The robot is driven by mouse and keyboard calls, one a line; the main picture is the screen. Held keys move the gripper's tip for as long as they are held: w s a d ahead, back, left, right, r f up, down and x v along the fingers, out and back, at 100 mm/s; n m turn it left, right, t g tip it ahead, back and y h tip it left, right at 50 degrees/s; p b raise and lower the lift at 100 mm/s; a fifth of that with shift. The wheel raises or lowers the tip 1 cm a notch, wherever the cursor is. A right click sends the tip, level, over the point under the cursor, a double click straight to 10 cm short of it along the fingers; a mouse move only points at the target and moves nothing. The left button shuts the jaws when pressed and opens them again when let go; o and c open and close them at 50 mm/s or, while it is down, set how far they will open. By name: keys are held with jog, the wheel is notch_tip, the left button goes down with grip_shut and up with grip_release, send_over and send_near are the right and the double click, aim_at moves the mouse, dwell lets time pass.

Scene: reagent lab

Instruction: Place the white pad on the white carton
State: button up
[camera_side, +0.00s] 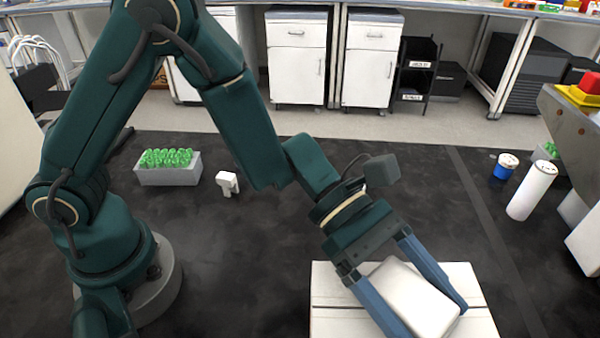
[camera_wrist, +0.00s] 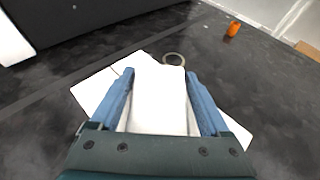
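The white pad (camera_side: 412,296) is between the two blue fingers of my gripper (camera_side: 433,320), tilted in the side view. The fingers appear to be against its two long sides, so my gripper looks shut on it. The pad also shows between the fingers in the wrist view (camera_wrist: 158,100). The white carton (camera_side: 335,290) is on the dark floor beneath the pad and gripper. Its corners show on both sides of the fingers in the wrist view (camera_wrist: 95,88). I cannot tell whether the pad touches the carton top. The fingers and pad hide part of the carton.
A grey bin with green-capped items (camera_side: 168,172) and a small white item (camera_side: 228,184) stand at the left. A white cylinder (camera_side: 531,190) and a blue-and-white jar (camera_side: 505,167) stand at the right. A ring (camera_wrist: 174,58) lies beyond the fingertips. The floor between is clear.

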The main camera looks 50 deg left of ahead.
jog(key=shift+o, duration=0.7)
jog(key=shift+r, duration=0.15)
jog(key=shift+w+a+r, duration=0.1)
jog(key=shift+a+r, duration=0.05)
jog(key=shift+a, duration=0.1)
jog(key=s+a+r+m+t+y, duration=0.2)
jog(key=a+m+y, duration=0.2)
jog(key=a, duration=0.5)
jog(key=s+a+r+m+t+y, duration=0.1)
jog(key=s+a+m+y, duration=0.2)
jog(key=a+m+y, duration=0.2)
jog(key=s+a+r+m+t+y, duration=0.2)
jog(key=a+m+y, duration=0.2)
jog(key=a+m, duration=0.5)
jog(key=a, duration=0.4)
jog(key=shift+s+a+r+t, duration=0.2)
jog(key=shift+s+r+t, duration=0.1)
jog(key=shift+s+r, duration=0.05)
